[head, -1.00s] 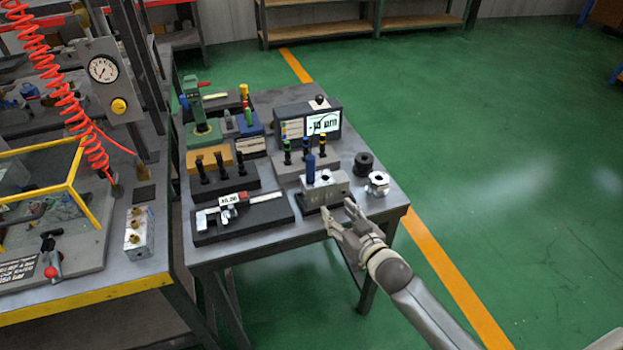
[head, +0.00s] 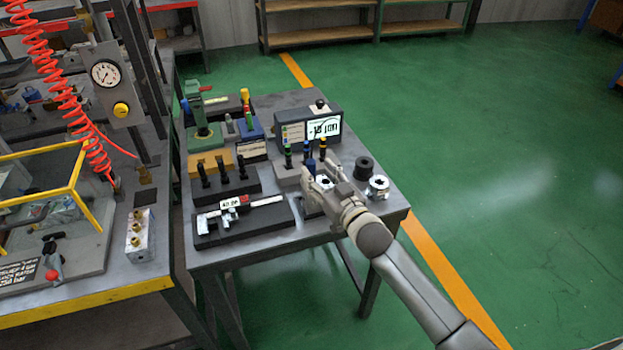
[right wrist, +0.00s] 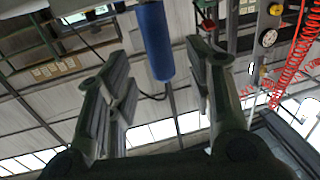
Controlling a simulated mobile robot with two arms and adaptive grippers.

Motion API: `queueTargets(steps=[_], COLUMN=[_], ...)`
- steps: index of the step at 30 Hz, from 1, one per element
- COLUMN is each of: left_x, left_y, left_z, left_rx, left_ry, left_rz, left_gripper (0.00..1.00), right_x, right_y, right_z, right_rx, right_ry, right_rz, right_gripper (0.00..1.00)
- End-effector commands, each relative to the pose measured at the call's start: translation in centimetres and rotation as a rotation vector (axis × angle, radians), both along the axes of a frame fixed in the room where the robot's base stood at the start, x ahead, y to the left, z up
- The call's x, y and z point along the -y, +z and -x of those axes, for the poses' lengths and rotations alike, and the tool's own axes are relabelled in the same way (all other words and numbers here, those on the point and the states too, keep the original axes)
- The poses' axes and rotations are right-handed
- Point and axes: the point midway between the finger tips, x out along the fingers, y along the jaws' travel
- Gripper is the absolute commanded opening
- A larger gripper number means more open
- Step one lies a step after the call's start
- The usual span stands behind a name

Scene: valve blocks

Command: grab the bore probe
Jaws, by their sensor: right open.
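The bore probe, seen as a blue cylindrical handle (head: 311,166), stands upright at the metal block on the measuring table. It is mostly hidden by my right gripper (head: 318,176) in the head view. In the right wrist view the blue handle (right wrist: 154,42) comes down between the two spread fingers of my right gripper (right wrist: 160,85). There is visible space on both sides of the handle, and the gripper is open and not closed on it. The metal block is largely covered by the gripper. My left gripper is not in view.
A rack with colour-topped pins (head: 288,158) stands right behind the gripper. A grey display unit (head: 310,126) is farther back. A black ring (head: 364,168) and a metal nut-like part (head: 377,187) lie to the right. A caliper (head: 240,206) rests on a dark pad to the left.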

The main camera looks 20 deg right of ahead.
Motion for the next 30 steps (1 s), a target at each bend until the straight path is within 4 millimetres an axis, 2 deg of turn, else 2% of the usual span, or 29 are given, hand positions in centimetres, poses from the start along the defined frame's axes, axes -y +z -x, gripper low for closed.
queueTargets(steps=[3, 9, 19, 30], left_x=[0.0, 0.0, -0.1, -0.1], left_y=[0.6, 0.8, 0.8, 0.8], left_z=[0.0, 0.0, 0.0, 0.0], left_rx=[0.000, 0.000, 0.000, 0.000], left_ry=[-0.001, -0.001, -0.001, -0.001], left_rz=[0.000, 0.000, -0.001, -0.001], left_gripper=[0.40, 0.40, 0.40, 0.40], right_x=[-0.4, -0.8, -0.9, -0.9], right_y=[-0.1, -0.2, -0.4, -0.3], right_z=[-1.6, -3.6, -4.0, -4.0], right_rx=[0.000, 0.001, -0.001, 0.000], right_ry=[0.000, 0.000, 0.001, 0.001], right_rz=[-0.001, 0.001, 0.000, 0.001], right_gripper=[0.48, 0.48, 0.46, 0.00])
